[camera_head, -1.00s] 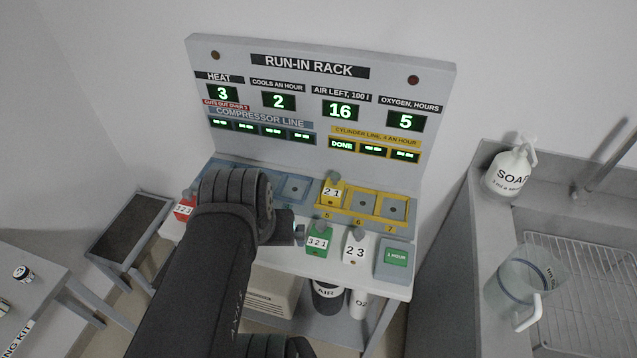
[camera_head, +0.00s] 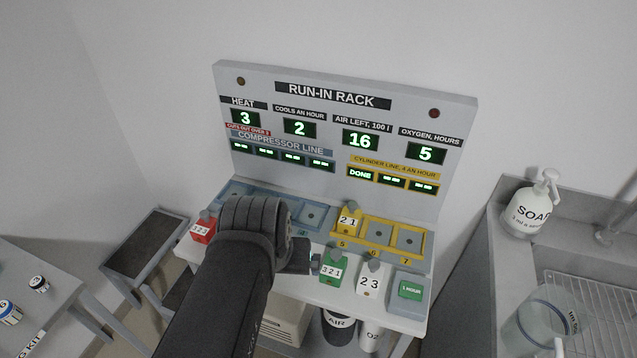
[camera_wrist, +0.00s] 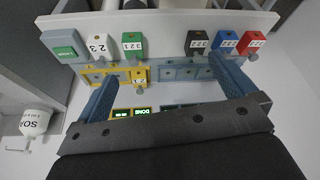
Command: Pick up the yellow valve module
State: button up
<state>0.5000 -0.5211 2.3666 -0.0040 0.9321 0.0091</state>
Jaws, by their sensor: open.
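The yellow valve module (camera_head: 349,219), marked "21", stands in slot 5 at the left end of the yellow cylinder-line tray (camera_head: 378,252). A grey knob is on its top. In the wrist view the yellow module (camera_wrist: 139,75) shows between the fingers, nearer the left one. My gripper (camera_wrist: 165,78) is open and empty, its two blue-grey fingers spread wide. In the head view my gripper (camera_head: 300,255) is in front of the rack, left of the yellow module, and its fingers are largely hidden by my wrist.
A green module (camera_head: 332,268), a white module (camera_head: 370,281) and a 1 HOUR block (camera_head: 410,289) line the front shelf. A red module (camera_head: 203,229) stands at its left; black and blue modules (camera_wrist: 227,43) show in the wrist view. A soap bottle (camera_head: 530,206) stands right.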

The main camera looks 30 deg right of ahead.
jog(key=shift+c, duration=1)
jog(key=w+d+r+n+g, duration=0.2)
jog(key=w+d+r+n, duration=0.2)
jog(key=w+d+n, duration=0.5)
jog(key=n+g+y, duration=0.2)
jog(key=n, duration=0.4)
send_over(350, 216)
jog(key=f, duration=1.8)
jog(key=shift+s+a+f, duration=0.15)
jog(key=shift+a+f, duration=0.05)
jog(key=shift+f, duration=0.05)
jog(key=shift+d+f, duration=0.2)
jog(key=shift+f, duration=2.45)
jog(key=c, duration=1.3)
